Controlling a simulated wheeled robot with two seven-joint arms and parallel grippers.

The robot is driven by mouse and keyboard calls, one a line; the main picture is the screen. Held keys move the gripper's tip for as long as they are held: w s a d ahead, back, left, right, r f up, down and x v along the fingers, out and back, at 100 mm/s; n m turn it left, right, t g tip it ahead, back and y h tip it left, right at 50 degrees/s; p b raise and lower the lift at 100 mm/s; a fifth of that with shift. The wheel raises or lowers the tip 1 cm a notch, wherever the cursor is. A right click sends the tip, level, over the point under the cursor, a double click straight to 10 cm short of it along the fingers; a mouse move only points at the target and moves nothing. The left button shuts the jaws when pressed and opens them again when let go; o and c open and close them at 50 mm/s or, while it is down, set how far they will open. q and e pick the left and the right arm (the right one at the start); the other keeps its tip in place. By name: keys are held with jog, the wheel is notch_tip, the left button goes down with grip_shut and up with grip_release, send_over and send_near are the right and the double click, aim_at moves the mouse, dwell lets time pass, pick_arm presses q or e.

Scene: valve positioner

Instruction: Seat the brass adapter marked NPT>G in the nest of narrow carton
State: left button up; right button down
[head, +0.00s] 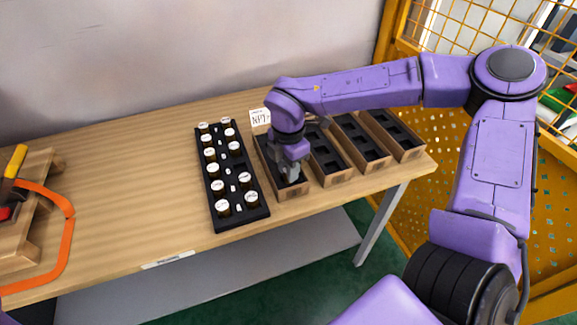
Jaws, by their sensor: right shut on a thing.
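A black tray (236,217) holds two columns of small brown pieces with white marked tops, such as this adapter (210,154). One place in its right column looks empty. Their markings are too small to read. My right gripper (290,175) points down into the leftmost wooden carton (293,193), which has a black insert. It is shut on an adapter, mostly hidden by the fingers and carton, so I cannot tell whether it touches the nest. A white card (260,118) reading roughly "NPT" stands behind this carton. My left gripper is out of view.
Several more cartons with black inserts, such as this one (334,178), stand close on the right. An orange strap (65,225) and a wooden rack (25,225) lie at the far left. The table (130,180) between rack and tray is clear.

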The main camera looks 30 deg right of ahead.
jog(key=shift+f+b, duration=0.35)
jog(key=shift+f, duration=0.2)
jog(key=c, duration=0.8)
grip_release()
notch_tip(320, 180, up, 11)
jog(key=shift+f+b, duration=0.2)
jog(key=shift+b, duration=0.45)
